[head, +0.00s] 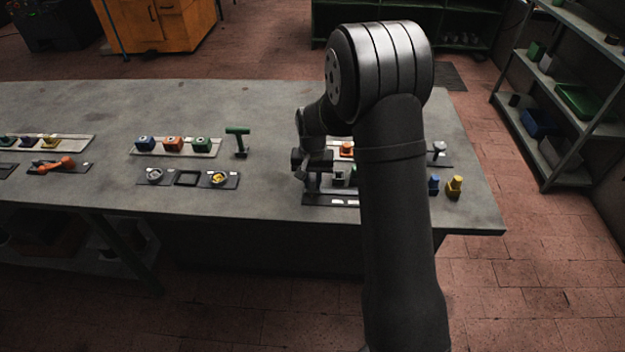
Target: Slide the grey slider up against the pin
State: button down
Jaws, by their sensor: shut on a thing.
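My gripper (314,186) points down over a dark base plate (318,199) on the right part of the bench. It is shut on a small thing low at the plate. That thing is mostly hidden by the fingers and looks to be the grey slider, but I cannot make out its outline. The pin is not clearly seen; my arm covers the right part of this plate. The gap between slider and pin cannot be told from here.
Behind the gripper, an orange block (347,149) sits partly hidden by my arm. Right of my arm stand a blue piece (434,185) and a yellow piece (455,187). A green T-shaped piece (239,141) stands to the left. Bench top (270,205) between is clear.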

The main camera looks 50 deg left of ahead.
jog(key=w+d, duration=0.7)
jog(key=shift+w+d, duration=0.1)
jog(key=shift+w, duration=0.05)
jog(key=c, duration=1.3)
grip_release()
notch_tip(320, 180, up, 18)
jog(key=shift+f, duration=0.25)
jog(key=shift+f, duration=0.1)
notch_tip(320, 180, down, 17)
jog(key=shift+f, duration=0.15)
